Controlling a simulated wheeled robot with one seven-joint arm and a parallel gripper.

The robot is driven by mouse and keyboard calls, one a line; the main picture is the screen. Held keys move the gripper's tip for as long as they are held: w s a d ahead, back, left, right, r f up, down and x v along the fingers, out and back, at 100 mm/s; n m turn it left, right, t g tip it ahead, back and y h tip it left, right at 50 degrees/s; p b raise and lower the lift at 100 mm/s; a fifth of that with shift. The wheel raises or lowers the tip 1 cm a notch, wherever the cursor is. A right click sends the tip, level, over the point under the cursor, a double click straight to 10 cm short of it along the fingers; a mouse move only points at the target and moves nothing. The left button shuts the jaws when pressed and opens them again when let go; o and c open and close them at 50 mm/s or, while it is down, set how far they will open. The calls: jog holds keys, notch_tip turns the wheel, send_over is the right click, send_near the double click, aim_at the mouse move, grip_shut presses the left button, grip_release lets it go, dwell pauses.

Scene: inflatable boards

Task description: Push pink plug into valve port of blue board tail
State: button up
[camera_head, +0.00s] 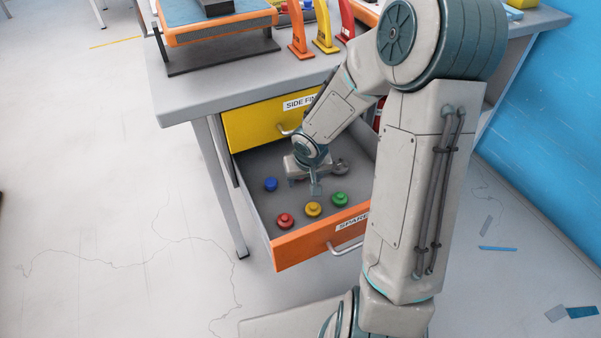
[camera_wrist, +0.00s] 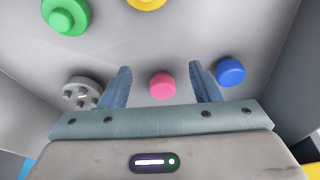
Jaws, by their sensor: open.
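The pink plug (camera_wrist: 162,86) lies on the floor of the open drawer, between the two fingers of my gripper in the wrist view. My gripper (camera_wrist: 161,80) is open, with a finger to either side of the plug and space between. In the head view my gripper (camera_head: 316,188) reaches down into the drawer, and the pink plug is largely hidden by it. The blue board (camera_head: 215,22) rests on a stand at the top left of the table; its tail and valve port cannot be made out.
The orange drawer (camera_head: 290,255) also holds a blue plug (camera_head: 270,184), a red plug (camera_head: 285,220), a yellow plug (camera_head: 313,209), a green plug (camera_head: 340,199) and a grey round part (camera_wrist: 80,92). Drawer walls stand close on both sides. Coloured fins (camera_head: 325,30) stand on the table.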

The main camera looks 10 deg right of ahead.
jog(key=w, duration=0.2)
jog(key=w+f, duration=0.1)
jog(key=w, duration=0.1)
jog(key=shift+w+b, duration=0.2)
jog(key=shift+b, duration=0.15)
jog(key=shift+f, duration=0.15)
jog(key=shift+c, duration=0.3)
jog(key=c, duration=1)
